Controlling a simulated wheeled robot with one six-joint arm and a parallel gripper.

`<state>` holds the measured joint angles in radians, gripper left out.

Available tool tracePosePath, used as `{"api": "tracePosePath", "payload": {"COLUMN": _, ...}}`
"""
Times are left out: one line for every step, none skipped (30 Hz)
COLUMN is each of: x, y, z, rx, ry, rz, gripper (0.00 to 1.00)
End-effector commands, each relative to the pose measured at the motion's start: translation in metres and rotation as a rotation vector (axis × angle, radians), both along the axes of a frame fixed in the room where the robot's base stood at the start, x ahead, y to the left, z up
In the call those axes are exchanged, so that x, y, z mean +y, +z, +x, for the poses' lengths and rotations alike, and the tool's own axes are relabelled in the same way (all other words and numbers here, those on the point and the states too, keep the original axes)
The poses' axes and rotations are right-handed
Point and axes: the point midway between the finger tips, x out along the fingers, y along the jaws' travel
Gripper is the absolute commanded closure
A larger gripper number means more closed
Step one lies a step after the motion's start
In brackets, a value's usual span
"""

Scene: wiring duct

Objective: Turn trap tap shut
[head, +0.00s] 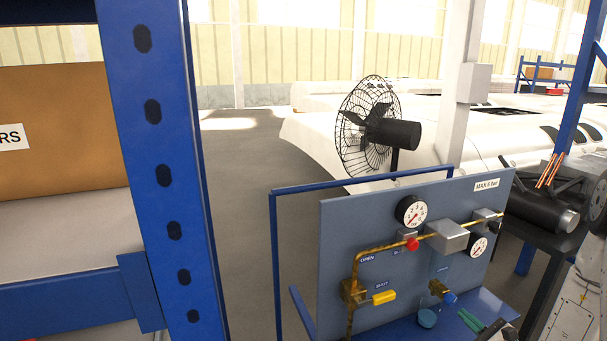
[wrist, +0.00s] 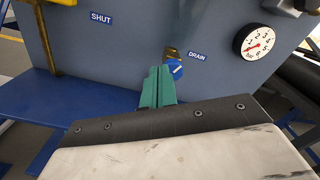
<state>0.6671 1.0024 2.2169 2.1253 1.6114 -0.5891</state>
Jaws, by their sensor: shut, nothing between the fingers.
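The trap tap is a small brass fitting with a blue handle (head: 450,298), low on the grey panel beside the DRAIN label. In the wrist view the blue handle (wrist: 176,69) carries a white mark and sits just right of my fingertips. My gripper (wrist: 158,70) has green fingers closed together with nothing between them. Its tips appear close to the handle; I cannot tell if they touch it. In the head view my gripper (head: 465,314) is at the lower right, right of the tap.
The panel (head: 340,225) carries a brass pipe, a yellow-handled valve (head: 384,297), a red button (head: 412,244) and two gauges. A blue rack post (head: 165,170) is at the left, a fan (head: 370,125) behind.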

Motion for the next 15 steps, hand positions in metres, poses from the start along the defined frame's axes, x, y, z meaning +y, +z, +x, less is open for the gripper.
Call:
{"api": "tracePosePath", "payload": {"x": -0.001, "y": 0.0, "z": -0.003, "rx": 0.001, "ry": -0.001, "rz": 0.001, "gripper": 1.0}}
{"api": "tracePosePath", "payload": {"x": -0.002, "y": 0.0, "z": -0.004, "rx": 0.0, "ry": -0.001, "rz": 0.0, "gripper": 1.0}}
{"api": "tracePosePath", "payload": {"x": -0.002, "y": 0.0, "z": -0.006, "rx": 0.0, "ry": 0.0, "rz": 0.0, "gripper": 1.0}}
{"api": "tracePosePath", "payload": {"x": -0.002, "y": 0.0, "z": -0.006, "rx": -0.001, "ry": 0.0, "rz": 0.0, "gripper": 1.0}}
{"api": "tracePosePath", "payload": {"x": -0.002, "y": 0.0, "z": -0.006, "rx": -0.001, "ry": 0.0, "rz": 0.0, "gripper": 1.0}}
{"api": "tracePosePath", "payload": {"x": -0.002, "y": 0.0, "z": -0.006, "rx": -0.001, "ry": 0.001, "rz": -0.001, "gripper": 1.0}}
{"api": "tracePosePath", "payload": {"x": -0.002, "y": 0.0, "z": -0.006, "rx": -0.001, "ry": 0.001, "rz": -0.001, "gripper": 1.0}}
{"api": "tracePosePath", "payload": {"x": -0.002, "y": 0.0, "z": -0.006, "rx": -0.001, "ry": 0.001, "rz": -0.001, "gripper": 1.0}}
{"api": "tracePosePath", "payload": {"x": -0.002, "y": 0.0, "z": -0.006, "rx": -0.001, "ry": 0.0, "rz": -0.001, "gripper": 1.0}}
{"api": "tracePosePath", "payload": {"x": -0.002, "y": 0.0, "z": -0.006, "rx": -0.001, "ry": 0.0, "rz": -0.001, "gripper": 1.0}}
{"api": "tracePosePath", "payload": {"x": -0.002, "y": 0.0, "z": -0.006, "rx": -0.001, "ry": 0.0, "rz": -0.001, "gripper": 1.0}}
{"api": "tracePosePath", "payload": {"x": -0.004, "y": 0.001, "z": -0.006, "rx": -0.002, "ry": 0.0, "rz": 0.0, "gripper": 1.0}}
{"api": "tracePosePath", "payload": {"x": -0.007, "y": 0.002, "z": -0.006, "rx": -0.002, "ry": -0.001, "rz": -0.001, "gripper": 1.0}}
{"api": "tracePosePath", "payload": {"x": -0.011, "y": 0.004, "z": -0.006, "rx": -0.002, "ry": -0.003, "rz": -0.001, "gripper": 1.0}}
{"api": "tracePosePath", "payload": {"x": -0.017, "y": 0.007, "z": -0.007, "rx": -0.003, "ry": -0.003, "rz": -0.003, "gripper": 1.0}}
